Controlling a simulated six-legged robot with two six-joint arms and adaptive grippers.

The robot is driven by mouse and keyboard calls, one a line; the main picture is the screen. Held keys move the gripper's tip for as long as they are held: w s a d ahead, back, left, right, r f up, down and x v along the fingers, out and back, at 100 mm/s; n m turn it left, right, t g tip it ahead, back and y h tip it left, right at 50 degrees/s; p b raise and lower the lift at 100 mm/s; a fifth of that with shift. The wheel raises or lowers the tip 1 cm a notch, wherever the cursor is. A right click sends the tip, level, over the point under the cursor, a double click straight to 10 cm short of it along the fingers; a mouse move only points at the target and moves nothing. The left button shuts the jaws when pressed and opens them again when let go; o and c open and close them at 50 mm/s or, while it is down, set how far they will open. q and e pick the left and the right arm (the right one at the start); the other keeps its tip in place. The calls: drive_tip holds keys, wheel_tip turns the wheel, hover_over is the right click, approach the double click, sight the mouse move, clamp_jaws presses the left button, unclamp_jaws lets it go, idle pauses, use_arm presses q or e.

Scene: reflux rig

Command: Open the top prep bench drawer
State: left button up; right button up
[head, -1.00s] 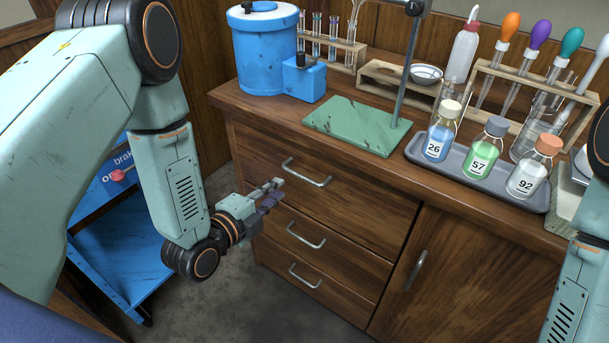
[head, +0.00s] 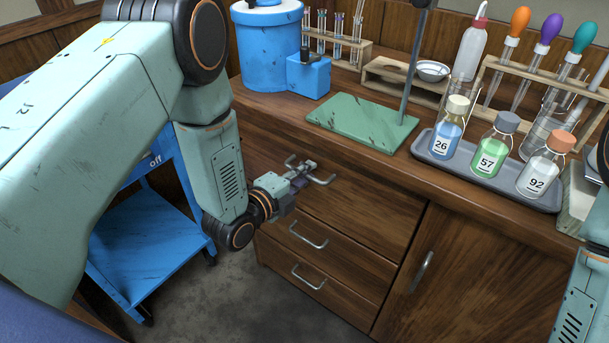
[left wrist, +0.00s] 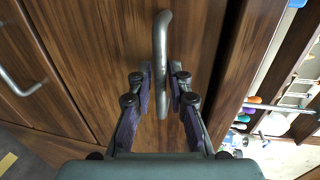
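The top drawer (head: 362,205) of the wooden prep bench is closed, its front flush with the bench. Its metal bar handle (head: 322,181) is partly covered by my left gripper (head: 302,168) in the head view. In the left wrist view the handle (left wrist: 161,35) runs between the two purple-padded fingers of my left gripper (left wrist: 161,75). The fingers are open, one on each side of the bar, with narrow gaps visible. My right gripper is out of view; only part of my right arm shows at the right edge.
Two lower drawers with handles (head: 308,236) and a cabinet door (head: 450,285) are below and right. On the benchtop stand a green stand base (head: 362,123), a blue container (head: 268,50) and a grey tray (head: 437,158) of bottles. A blue cart (head: 150,255) stands left.

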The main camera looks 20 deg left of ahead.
use_arm(q)
drive_tip(key=shift+c, duration=0.3)
clamp_jaws()
idle(0.4)
